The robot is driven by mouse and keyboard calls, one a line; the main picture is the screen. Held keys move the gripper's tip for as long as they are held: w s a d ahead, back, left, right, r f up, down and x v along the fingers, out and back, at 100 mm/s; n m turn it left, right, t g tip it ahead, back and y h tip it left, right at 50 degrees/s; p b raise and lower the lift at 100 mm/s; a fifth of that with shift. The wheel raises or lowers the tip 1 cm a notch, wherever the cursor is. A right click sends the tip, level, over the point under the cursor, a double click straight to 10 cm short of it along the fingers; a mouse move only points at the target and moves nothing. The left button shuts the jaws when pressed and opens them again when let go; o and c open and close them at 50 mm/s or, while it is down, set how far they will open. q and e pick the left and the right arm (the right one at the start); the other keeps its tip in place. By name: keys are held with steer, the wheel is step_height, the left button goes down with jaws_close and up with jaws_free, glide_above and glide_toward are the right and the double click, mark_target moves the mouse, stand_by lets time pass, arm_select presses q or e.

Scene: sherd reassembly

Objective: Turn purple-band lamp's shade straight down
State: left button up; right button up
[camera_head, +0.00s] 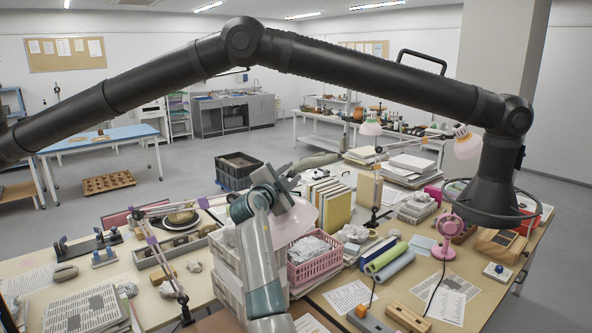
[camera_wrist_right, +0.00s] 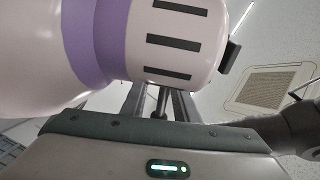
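The purple-band lamp has a pale pink shade (camera_head: 296,222), partly hidden behind my right wrist in the head view. Its jointed arm with purple joints (camera_head: 152,240) stands at the left. In the right wrist view the lamp head (camera_wrist_right: 175,40) is very close, with a purple band (camera_wrist_right: 95,40), black slots and a dark knob at its right. The shade's wide part lies to the left and looks tilted. My right gripper (camera_head: 270,178) is up at the lamp head. Its fingers (camera_wrist_right: 158,100) run behind the head, so the tips and any grip are hidden. My left gripper is out of view.
A pink basket (camera_head: 314,270) of crumpled paper stands below the shade, with upright books (camera_head: 330,203) behind. A pink fan (camera_head: 445,238) and rolled mats (camera_head: 388,260) are at the right. A thick black jointed arm spans overhead to a hood (camera_head: 490,190). Two other lamps stand behind.

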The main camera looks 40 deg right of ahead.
steer(key=shift+a+r, duration=0.1)
steer(key=shift+a, duration=0.05)
jaws_close()
stand_by(1.4)
